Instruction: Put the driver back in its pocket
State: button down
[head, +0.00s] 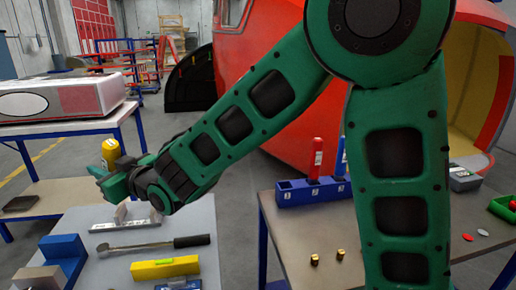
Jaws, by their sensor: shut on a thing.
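My gripper (108,178) is at the end of my green arm, above the back of the left grey table. It is shut on a yellow driver (110,153), whose handle stands up above the fingers. The driver's lower part is hidden by the gripper. A blue rack (312,192) with numbered white labels stands on the right table, well to the right of my gripper. A red driver (317,160) stands upright in its middle pocket, and a blue driver (341,156) in its right pocket, partly behind my arm. No driver shows in its left pocket.
The left table (107,217) holds a ratchet wrench (155,244), a yellow level (165,268), a blue block (64,254) and a metal bracket (131,212). Two small brass pieces (315,259) lie on the right table (290,236). A floor gap separates the tables. A red train nosecone (250,100) stands behind.

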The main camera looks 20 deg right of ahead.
jog(key=w+d+f+m+h, duration=0.15)
jog(key=w+d, duration=0.25)
jog(key=d, duration=0.8)
jog(key=w+d+f+m+h, duration=0.1)
jog(key=w+d+m+h, duration=0.2)
jog(key=d, duration=0.9)
jog(key=s+d+f+m+g+h, duration=0.1)
jog(key=s+d+h, duration=0.1)
jog(key=d, duration=1.1)
jog(key=s+d+f+m+g+h, duration=0.1)
jog(key=s+d+h, duration=0.15)
jog(key=d, duration=1.05)
notch_tip(320, 180, down, 6)
jog(key=y, duration=0.1)
jog(key=shift+f, duration=0.15)
jog(key=shift+a+f, duration=0.1)
jog(key=shift+f, duration=0.45)
jog(key=c, duration=1.3)
grip_release()
jog(key=shift+o, duration=0.2)
jog(key=shift+s, duration=0.1)
